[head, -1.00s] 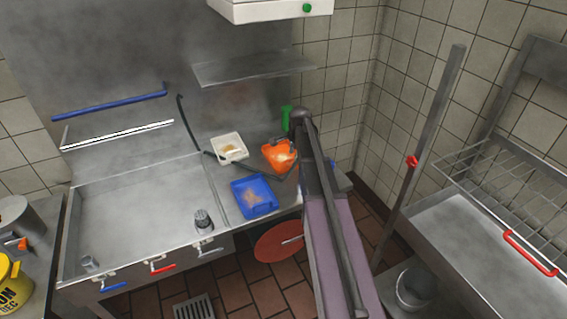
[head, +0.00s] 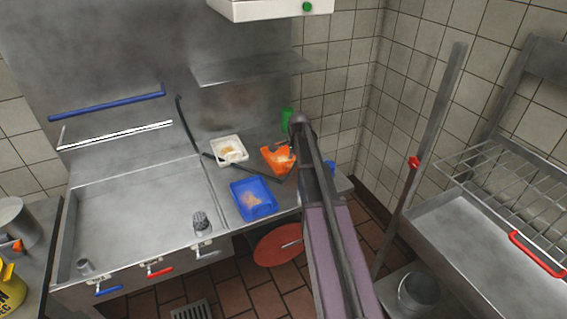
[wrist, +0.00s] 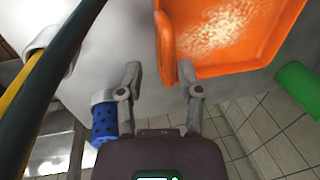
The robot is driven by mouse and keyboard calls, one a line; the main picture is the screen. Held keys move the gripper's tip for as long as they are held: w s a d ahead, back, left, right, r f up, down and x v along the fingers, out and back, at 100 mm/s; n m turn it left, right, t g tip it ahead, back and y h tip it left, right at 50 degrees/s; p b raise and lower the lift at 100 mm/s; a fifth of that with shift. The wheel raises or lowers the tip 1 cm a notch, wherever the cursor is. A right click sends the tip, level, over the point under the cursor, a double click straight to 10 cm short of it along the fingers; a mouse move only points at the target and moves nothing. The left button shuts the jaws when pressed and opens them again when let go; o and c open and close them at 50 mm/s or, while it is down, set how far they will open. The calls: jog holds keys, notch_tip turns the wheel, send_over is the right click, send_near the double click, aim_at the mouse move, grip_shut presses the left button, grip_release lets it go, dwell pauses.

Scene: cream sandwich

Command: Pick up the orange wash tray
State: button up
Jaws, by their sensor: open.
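The orange wash tray (head: 271,158) sits on the steel counter, with pale crumb-like residue inside. My gripper (head: 288,144) is over its back right side in the head view, and my arm hides the tray's right part. In the wrist view, the orange tray (wrist: 255,55) fills the upper right. My open gripper (wrist: 159,80) has one finger inside or over the tray's near left corner and the other outside, with the tray's left wall between them. I cannot tell whether either finger touches it.
A white tray (head: 229,141) and a blue tray (head: 265,209) stand left of the orange tray. A green object (head: 286,117) is behind it. The wall is close on the right.

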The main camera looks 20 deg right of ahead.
jog(key=shift+w+f+b, duration=0.2)
jog(key=shift+f+b, duration=0.7)
jog(key=shift+f, duration=0.1)
jog(key=shift+w+f+b, duration=0.2)
jog(key=shift+f+b, duration=0.65)
jog(key=shift+f, duration=0.15)
grip_shut()
